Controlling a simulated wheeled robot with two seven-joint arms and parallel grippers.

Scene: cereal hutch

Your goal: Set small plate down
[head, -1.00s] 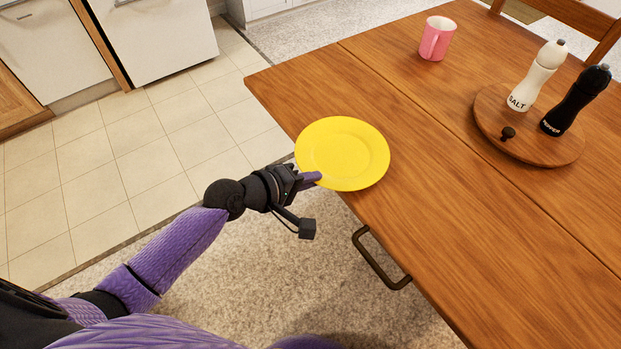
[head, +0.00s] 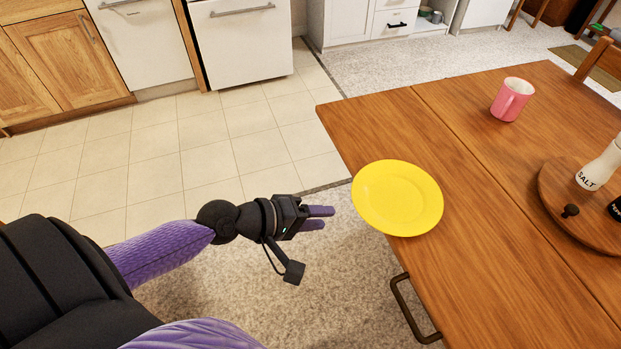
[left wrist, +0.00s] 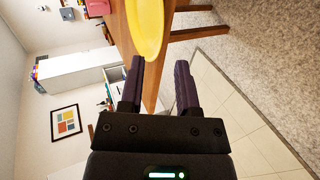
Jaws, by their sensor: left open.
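The small plate (head: 398,198) is yellow and round and lies on the wooden table (head: 500,270) near its left edge, its rim reaching the edge or slightly past it. My left gripper (head: 326,218) is open and empty, off the table's edge to the left of the plate, with a gap between the fingertips and the rim. In the left wrist view, the plate (left wrist: 146,28) shows at the top, beyond the two parted fingers (left wrist: 158,85). My right gripper is not in view.
A pink mug (head: 511,99) stands toward the far side of the table. A round wooden board (head: 570,212) on the right bears a white salt mill (head: 599,168) and a black mill partly cut off. A dark handle (head: 414,310) sticks out from the table's side.

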